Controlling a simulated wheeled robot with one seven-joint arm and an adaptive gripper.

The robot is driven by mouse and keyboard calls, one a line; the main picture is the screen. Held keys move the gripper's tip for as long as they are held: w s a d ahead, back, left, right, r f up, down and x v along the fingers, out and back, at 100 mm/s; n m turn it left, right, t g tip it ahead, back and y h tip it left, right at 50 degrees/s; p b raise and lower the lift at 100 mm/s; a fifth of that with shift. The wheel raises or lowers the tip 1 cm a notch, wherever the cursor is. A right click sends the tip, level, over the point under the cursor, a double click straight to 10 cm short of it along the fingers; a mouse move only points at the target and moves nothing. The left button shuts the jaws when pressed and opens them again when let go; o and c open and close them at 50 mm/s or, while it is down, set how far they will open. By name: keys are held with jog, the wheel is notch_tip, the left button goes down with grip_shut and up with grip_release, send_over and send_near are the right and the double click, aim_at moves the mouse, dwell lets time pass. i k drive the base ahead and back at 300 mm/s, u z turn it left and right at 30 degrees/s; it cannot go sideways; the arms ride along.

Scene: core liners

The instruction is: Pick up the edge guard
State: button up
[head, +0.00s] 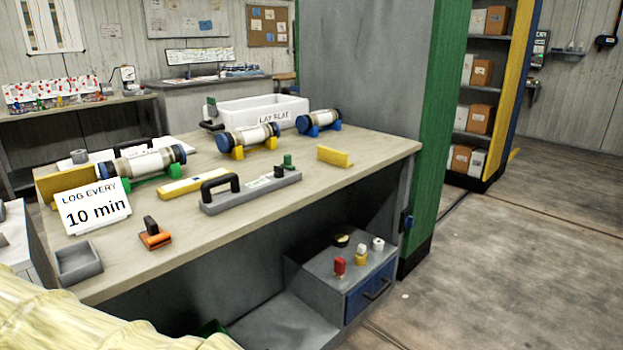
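A short yellow angled strip (335,156), which looks like an edge guard, stands by itself on the right part of the workbench top (360,164). A second yellow upright piece (62,183) stands at the bench's left end, partly hidden behind the "LOG EVERY 10 min" sign (92,205). I cannot tell from its look alone whether that one is also an edge guard. My gripper is not in view.
Left of the right strip lie a grey handled bar (250,191) and a yellow flat bar (193,186). Behind are capped cylinders on cradles (248,137) and a white "LAY FLAT" tray (262,110). Pale yellow ribbed material (70,318) fills the lower left. Floor is clear at right.

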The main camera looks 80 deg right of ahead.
aim_at(337, 158)
jog(key=k, duration=0.3)
jog(key=u, duration=1.5)
jog(key=i, duration=1.4)
jog(key=z, duration=4.5)
jog(key=i, duration=1)
jog(key=z, duration=0.05)
